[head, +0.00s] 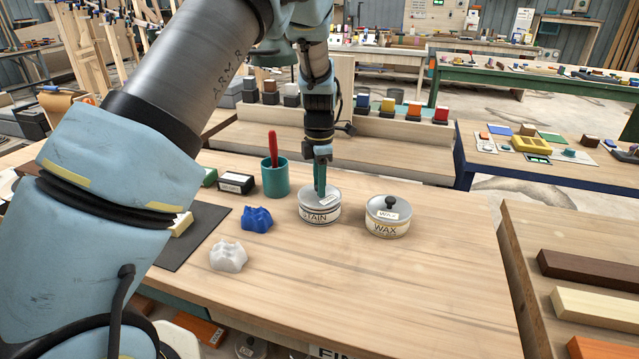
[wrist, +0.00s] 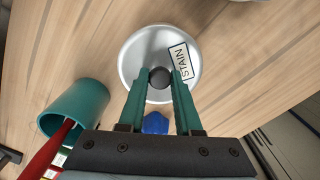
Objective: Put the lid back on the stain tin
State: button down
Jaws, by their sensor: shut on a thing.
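The stain tin (head: 318,216) is a pale, labelled round tin standing upright on the wooden bench. Its silver lid (head: 311,197) lies level over the tin's top; I cannot tell whether it is fully seated. My gripper (head: 321,190) points straight down above the tin. In the wrist view, my gripper (wrist: 160,78) has its green fingers shut on the dark round knob of the lid (wrist: 145,52). The lid's STAIN label is beside the knob. The tin body is hidden under the lid in that view.
A wax tin (head: 387,222) with a knobbed lid stands close to the right. A teal cup (head: 275,180) with a red-handled tool is at the left. Blue (head: 257,219) and white (head: 228,257) crumpled rags lie in front left. The front right bench is clear.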

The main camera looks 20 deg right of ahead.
jog(key=c, duration=0.5)
grip_release()
jog(key=shift+o, duration=0.3)
jog(key=o, duration=0.4)
jog(key=shift+r+p, duration=3)
jog(key=shift+r, duration=0.55)
jog(key=shift+c, duration=0.4)
